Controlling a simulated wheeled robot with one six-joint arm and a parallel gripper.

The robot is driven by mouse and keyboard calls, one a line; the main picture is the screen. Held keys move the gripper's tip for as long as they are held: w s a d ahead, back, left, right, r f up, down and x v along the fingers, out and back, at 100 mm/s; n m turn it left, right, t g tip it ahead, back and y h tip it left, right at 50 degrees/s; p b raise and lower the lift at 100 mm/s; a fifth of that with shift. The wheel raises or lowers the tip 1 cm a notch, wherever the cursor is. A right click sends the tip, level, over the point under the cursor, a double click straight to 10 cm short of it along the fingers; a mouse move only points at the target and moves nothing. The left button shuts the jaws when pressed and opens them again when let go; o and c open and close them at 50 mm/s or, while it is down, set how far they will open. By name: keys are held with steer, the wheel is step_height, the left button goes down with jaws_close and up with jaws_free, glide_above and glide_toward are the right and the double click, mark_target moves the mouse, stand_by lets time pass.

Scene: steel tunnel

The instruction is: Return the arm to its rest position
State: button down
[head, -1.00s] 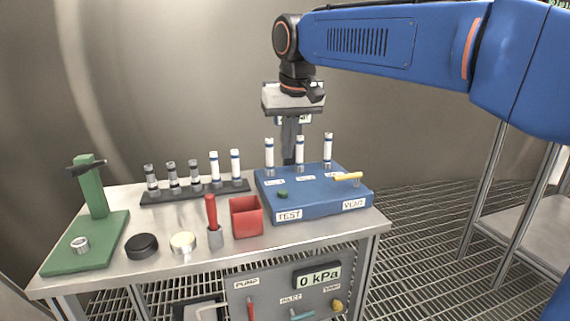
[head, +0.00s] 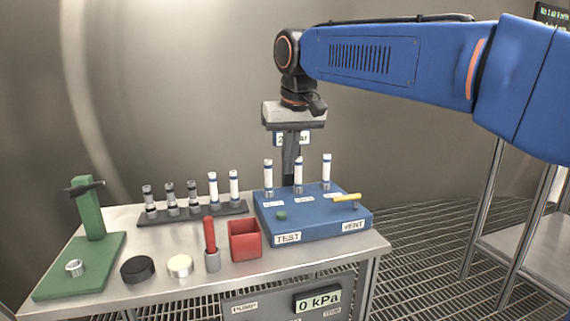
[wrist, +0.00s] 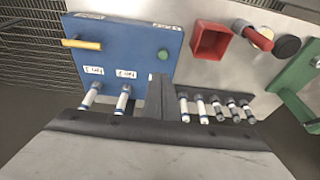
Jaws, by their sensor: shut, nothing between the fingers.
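My blue arm reaches in from the right of the head view and bends down at a black wrist joint. My gripper (head: 289,180) points down behind the blue test block (head: 318,226), close to its three white vials (head: 298,172). The fingers look pressed together with nothing held. In the wrist view the shut fingers (wrist: 160,92) appear between two vials of the block and the dark vial rack (wrist: 215,97). The third vial is mostly hidden there. I cannot tell whether the fingers touch anything.
On the steel bench (head: 340,259) stand a green press stand (head: 92,215), a rack of vials (head: 193,214), a red box (head: 244,240), a red-handled tool (head: 210,236), a black disc (head: 138,269) and a pale cap (head: 180,265). A metal frame (head: 487,200) stands at right.

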steer(key=s+d+f+m, duration=0.1)
steer(key=s+d+f, duration=0.45)
steer(key=d, duration=0.25)
steer(key=s+d+f+m, duration=0.1)
steer(key=s+d+f, duration=0.4)
steer(key=d, duration=0.4)
steer(key=s+d+f, duration=0.5)
steer(key=s+f, duration=0.3)
steer(key=s+d+f+m+t+h, duration=0.1)
steer(key=s+d+f, duration=0.3)
steer(key=s+f, duration=0.4)
steer(key=shift+s+d+t, duration=0.3)
steer(key=shift+s+d, duration=0.05)
steer(key=shift+s, duration=0.15)
steer(key=shift+r, duration=0.2)
stand_by(0.6)
